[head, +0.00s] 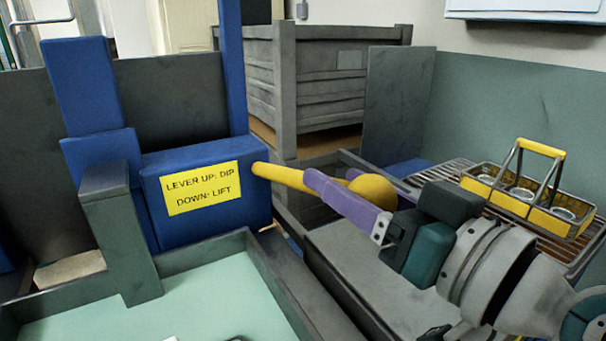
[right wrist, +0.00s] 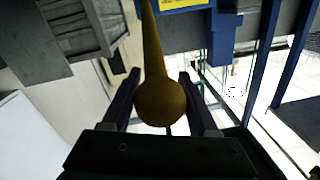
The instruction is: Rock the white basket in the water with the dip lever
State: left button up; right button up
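The dip lever (head: 285,176) is a yellow bar with a ball end. It sticks out to the right from a blue housing (head: 205,215) with a yellow label reading "LEVER UP: DIP, DOWN: LIFT". My right gripper (head: 345,190) is at its end, a purple finger in front of the ball. In the right wrist view the yellow ball (right wrist: 160,102) sits between both fingers, which appear to touch its sides. Pale green water (head: 200,300) fills a grey tank below. I cannot make out the white basket; only a small white sliver shows at the bottom edge. My left gripper is not in view.
A yellow-handled carrier (head: 530,195) with several round cups stands on a slatted rack at the right. A large grey crate (head: 335,85) is behind. A grey post (head: 120,235) stands at the tank's left side. The tank's rim (head: 280,295) runs below the lever.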

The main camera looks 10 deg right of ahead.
grip_shut()
dwell(0.5)
jog(key=r+p, duration=0.2)
jog(key=p, duration=0.2)
jog(key=w+r+g+p, duration=0.1)
jog(key=r+p, duration=0.1)
jog(key=p, duration=0.2)
jog(key=w+r+g+h+p, duration=0.1)
jog(key=r+p, duration=0.1)
jog(key=p, duration=0.3)
jog(key=shift+w+a+r, duration=0.2)
jog(key=shift+a+r, duration=0.05)
jog(key=shift+a, duration=0.15)
jog(key=shift+g, duration=0.3)
jog(key=w+r+p, duration=0.1)
jog(key=w+a+r+p, duration=0.1)
jog(key=r+p, duration=0.1)
jog(key=shift+w+p, duration=0.3)
jog(key=shift+w, duration=0.05)
